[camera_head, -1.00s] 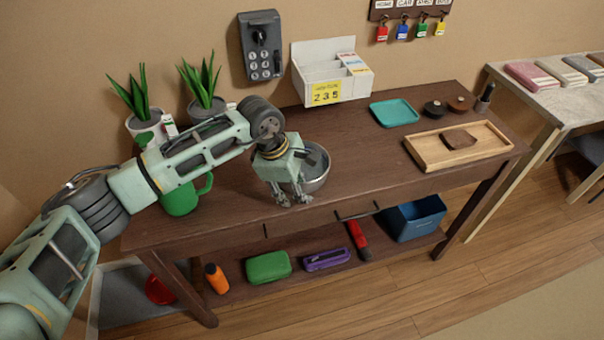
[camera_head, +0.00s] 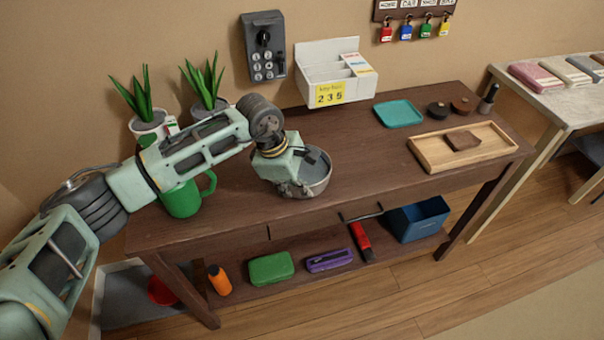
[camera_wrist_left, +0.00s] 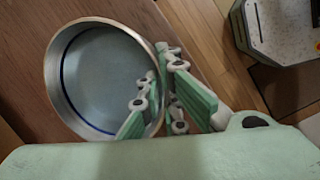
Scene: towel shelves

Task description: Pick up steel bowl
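The steel bowl (camera_head: 319,181) stands on the dark wooden table, in front of the white organizer. In the left wrist view, its round rim and empty inside (camera_wrist_left: 95,75) show clearly. My left gripper (camera_head: 292,189) is at the bowl's left, near side, pointing down. In the left wrist view, the left gripper (camera_wrist_left: 161,88) has one finger inside the bowl and the other outside, with the rim between them. The fingers are close to the wall, but I cannot tell whether they press on it. My right gripper is not in view.
A green mug (camera_head: 182,200) and potted plants (camera_head: 147,118) stand left of the bowl. A white organizer (camera_head: 334,75) is behind. A teal tray (camera_head: 398,113) and wooden tray (camera_head: 430,158) are to the right. Bare tabletop (camera_head: 365,155) lies right of the bowl.

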